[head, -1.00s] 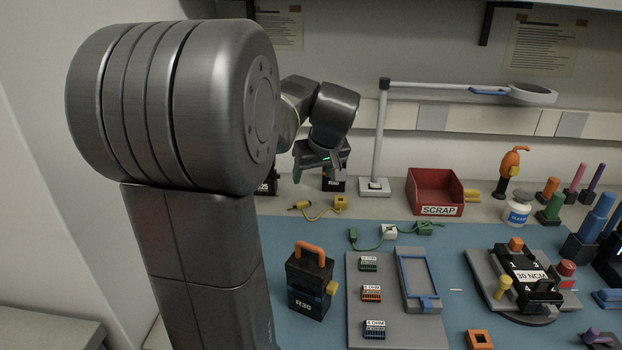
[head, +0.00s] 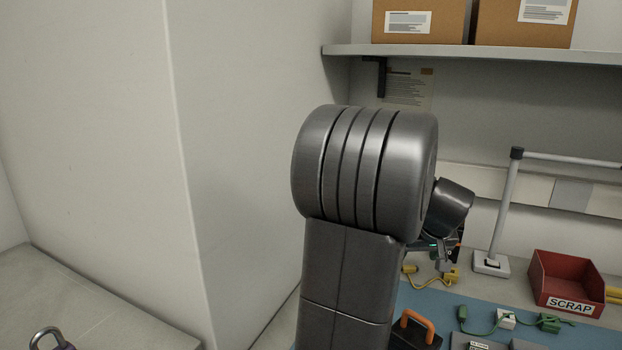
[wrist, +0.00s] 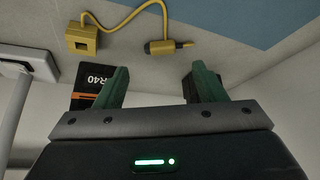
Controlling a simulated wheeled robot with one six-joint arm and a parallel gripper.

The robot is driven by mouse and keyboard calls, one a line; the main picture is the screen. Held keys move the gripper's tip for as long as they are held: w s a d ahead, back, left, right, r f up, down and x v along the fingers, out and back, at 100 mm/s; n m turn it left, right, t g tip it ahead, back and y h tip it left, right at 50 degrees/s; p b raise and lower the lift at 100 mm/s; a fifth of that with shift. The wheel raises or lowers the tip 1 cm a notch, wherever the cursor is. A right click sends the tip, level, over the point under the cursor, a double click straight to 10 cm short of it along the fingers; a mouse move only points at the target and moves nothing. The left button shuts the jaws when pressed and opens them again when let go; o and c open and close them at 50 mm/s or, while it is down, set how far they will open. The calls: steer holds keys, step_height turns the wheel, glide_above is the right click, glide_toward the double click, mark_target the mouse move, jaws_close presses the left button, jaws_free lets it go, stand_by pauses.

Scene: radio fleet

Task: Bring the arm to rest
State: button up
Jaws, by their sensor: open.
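My gripper (wrist: 158,88) is open in the wrist view, its two green fingers apart with nothing between them. In the head view my gripper (head: 447,262) shows only in part behind my grey arm, near the back of the bench. Below it in that view a yellow cable (head: 430,278) lies on the bench. The wrist view shows the same yellow cable with its plug (wrist: 165,47) and a yellow block (wrist: 83,39), apart from the fingers. A dark box marked R40 (wrist: 100,77) stands partly hidden behind the left finger.
A red SCRAP bin (head: 566,283) and a lamp post (head: 506,200) stand to the right. A shelf (head: 480,52) with cardboard boxes (head: 418,30) hangs above. A pale wall (head: 230,150) is left of my arm. An orange-handled case (head: 416,325) is low beside my arm.

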steer(key=x, duration=0.5)
steer(key=shift+w+f+b, duration=0.1)
steer(key=shift+f+b, duration=0.25)
step_height(320, 180, up, 3)
steer(key=shift+f+p, duration=0.15)
steer(key=shift+p, duration=0.85)
steer(key=shift+r+p, duration=0.45)
steer(key=shift+r, duration=0.25)
steer(key=shift+f, duration=0.1)
